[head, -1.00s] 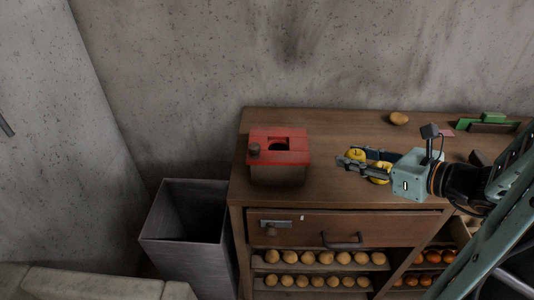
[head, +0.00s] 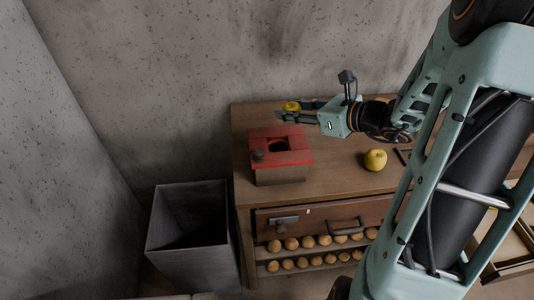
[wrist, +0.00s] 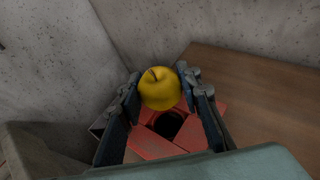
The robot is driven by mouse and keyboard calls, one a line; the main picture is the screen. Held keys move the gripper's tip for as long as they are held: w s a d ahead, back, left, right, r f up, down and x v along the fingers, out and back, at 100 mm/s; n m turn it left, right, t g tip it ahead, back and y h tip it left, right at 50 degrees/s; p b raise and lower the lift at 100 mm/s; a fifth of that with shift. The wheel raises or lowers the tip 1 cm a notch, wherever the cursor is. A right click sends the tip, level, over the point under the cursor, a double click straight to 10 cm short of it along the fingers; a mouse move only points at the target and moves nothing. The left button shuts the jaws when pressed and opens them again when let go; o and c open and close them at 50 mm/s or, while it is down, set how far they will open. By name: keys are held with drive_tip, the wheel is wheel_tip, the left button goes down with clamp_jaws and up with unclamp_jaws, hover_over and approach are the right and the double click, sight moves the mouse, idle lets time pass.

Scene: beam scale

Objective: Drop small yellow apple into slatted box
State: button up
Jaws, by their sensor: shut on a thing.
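My gripper (head: 286,112) is shut on a yellow apple (head: 292,106), held at its fingertips beyond the red-topped box on the cabinet. In the wrist view the apple (wrist: 160,88) sits between the two fingers (wrist: 158,92), stem up. A second yellow apple (head: 375,159) stands on the cabinet top, to the right of the red-topped box and apart from my gripper. A wooden slatted frame (head: 512,262) shows partly at the lower right, behind my arm; I cannot tell if it is the slatted box.
The red-topped box (head: 280,147) has a dark opening; it also shows below the apple in the wrist view (wrist: 152,143). A grey open bin (head: 190,235) stands left of the wooden cabinet (head: 335,185). Round tan items (head: 307,242) fill shelves below. A concrete wall is behind.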

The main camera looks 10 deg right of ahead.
drive_tip(key=shift+w+a+r, duration=0.15)
drive_tip(key=shift+w+a, duration=0.25)
drive_tip(key=shift+a, duration=0.2)
wheel_tip(320, 180, down, 6)
drive_tip(key=b, duration=0.4)
drive_tip(key=o, duration=1.2)
drive_tip(key=v, duration=1.2)
